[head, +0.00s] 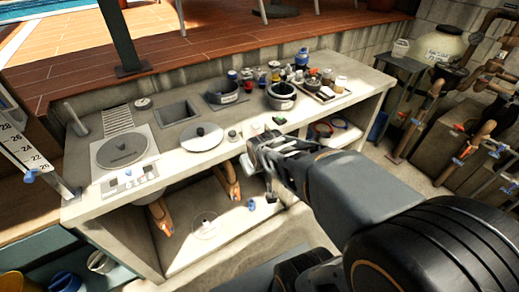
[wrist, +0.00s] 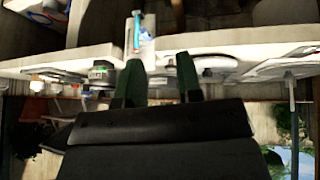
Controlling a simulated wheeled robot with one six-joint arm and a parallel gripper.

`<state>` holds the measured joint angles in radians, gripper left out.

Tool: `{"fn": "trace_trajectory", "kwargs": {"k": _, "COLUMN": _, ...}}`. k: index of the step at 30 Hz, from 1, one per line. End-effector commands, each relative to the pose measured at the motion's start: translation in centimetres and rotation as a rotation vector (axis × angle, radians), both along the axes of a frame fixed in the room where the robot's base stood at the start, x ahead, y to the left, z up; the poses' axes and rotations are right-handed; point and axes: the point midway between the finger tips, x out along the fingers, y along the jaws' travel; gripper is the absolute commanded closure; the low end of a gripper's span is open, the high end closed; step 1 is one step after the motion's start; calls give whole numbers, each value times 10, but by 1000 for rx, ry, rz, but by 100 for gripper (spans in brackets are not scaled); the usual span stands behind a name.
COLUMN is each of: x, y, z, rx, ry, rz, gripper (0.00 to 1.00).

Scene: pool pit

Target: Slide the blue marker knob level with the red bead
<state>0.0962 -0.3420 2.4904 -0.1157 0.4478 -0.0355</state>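The blue marker knob (head: 30,176) sits low on a pale upright scale board (head: 20,150) at the far left of the head view. The board carries printed numbers, with 28 near the top and lower ones beneath. I cannot make out the red bead on it. My gripper (head: 266,148) is at the counter's front edge near the middle, well to the right of the board and apart from it. In the wrist view my gripper (wrist: 159,66) shows two dark green fingers spread apart with nothing between them. The knob cannot be identified in the wrist view.
The stone counter (head: 185,180) holds a round grey plate (head: 122,150), a pale lid (head: 202,137), dark pots (head: 282,96) and several bottles. Pipes with valves (head: 465,150) stand at the right. A grey post (head: 76,120) rises near the board.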

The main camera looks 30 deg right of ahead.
Motion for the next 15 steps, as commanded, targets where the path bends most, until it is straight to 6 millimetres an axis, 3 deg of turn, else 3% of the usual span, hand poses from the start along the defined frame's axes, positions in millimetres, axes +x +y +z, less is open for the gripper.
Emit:
{"fn": "trace_trajectory", "kwargs": {"k": 1, "x": 19, "y": -16, "z": -23, "rx": -30, "ry": -47, "rz": 3, "gripper": 67}}
{"fn": "trace_trajectory", "kwargs": {"k": 6, "x": 75, "y": -60, "z": -75, "rx": -114, "ry": -286, "rz": 71, "gripper": 67}}
{"fn": "trace_trajectory", "kwargs": {"k": 10, "x": 98, "y": -81, "z": -111, "rx": -129, "ry": -469, "rz": 138, "gripper": 67}}
{"fn": "trace_trajectory", "kwargs": {"k": 15, "x": 102, "y": -92, "z": -148, "rx": -96, "ry": -691, "rz": 202, "gripper": 67}}
